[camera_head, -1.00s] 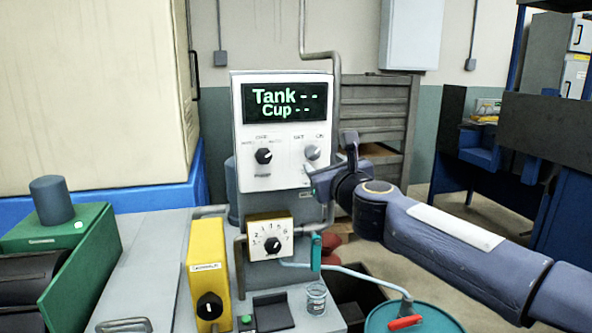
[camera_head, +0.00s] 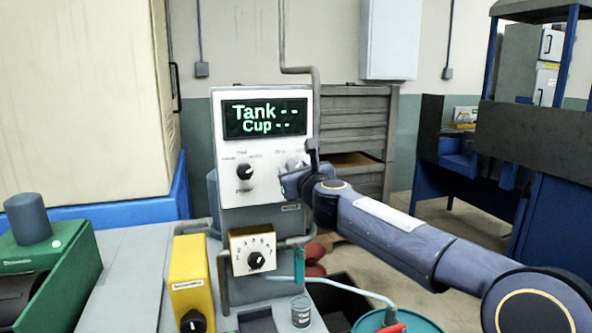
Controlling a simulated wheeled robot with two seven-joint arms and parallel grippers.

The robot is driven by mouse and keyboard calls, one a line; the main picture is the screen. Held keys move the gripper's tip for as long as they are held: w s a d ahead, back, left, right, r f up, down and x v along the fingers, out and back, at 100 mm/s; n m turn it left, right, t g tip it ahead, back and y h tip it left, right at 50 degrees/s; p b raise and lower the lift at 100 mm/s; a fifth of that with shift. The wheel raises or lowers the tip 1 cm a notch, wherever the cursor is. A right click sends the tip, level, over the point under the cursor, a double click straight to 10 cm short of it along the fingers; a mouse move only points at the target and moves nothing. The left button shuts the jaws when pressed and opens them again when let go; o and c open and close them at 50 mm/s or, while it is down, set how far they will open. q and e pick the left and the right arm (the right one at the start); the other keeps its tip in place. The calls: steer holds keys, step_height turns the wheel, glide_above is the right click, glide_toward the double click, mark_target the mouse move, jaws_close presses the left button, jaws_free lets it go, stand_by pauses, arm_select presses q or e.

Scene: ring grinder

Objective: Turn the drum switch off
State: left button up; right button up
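A yellow box (camera_head: 190,268) with a black knob (camera_head: 192,321) stands at lower left. The small labels are unreadable, so I cannot tell which knob is the drum switch. My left gripper is not in view.
A glass jar (camera_head: 300,312) and a teal drum (camera_head: 362,322) with a hose are at the bottom. Green machinery (camera_head: 75,285) is at left, shelves (camera_head: 350,115) behind.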

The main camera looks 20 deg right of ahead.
steer(key=c, duration=0.7)
steer(key=shift+n, duration=0.3)
steer(key=shift+f+n+p, duration=0.1)
steer(key=shift+n+p, duration=2.65)
steer(key=shift+n, duration=5.55)
steer(key=o, duration=1)
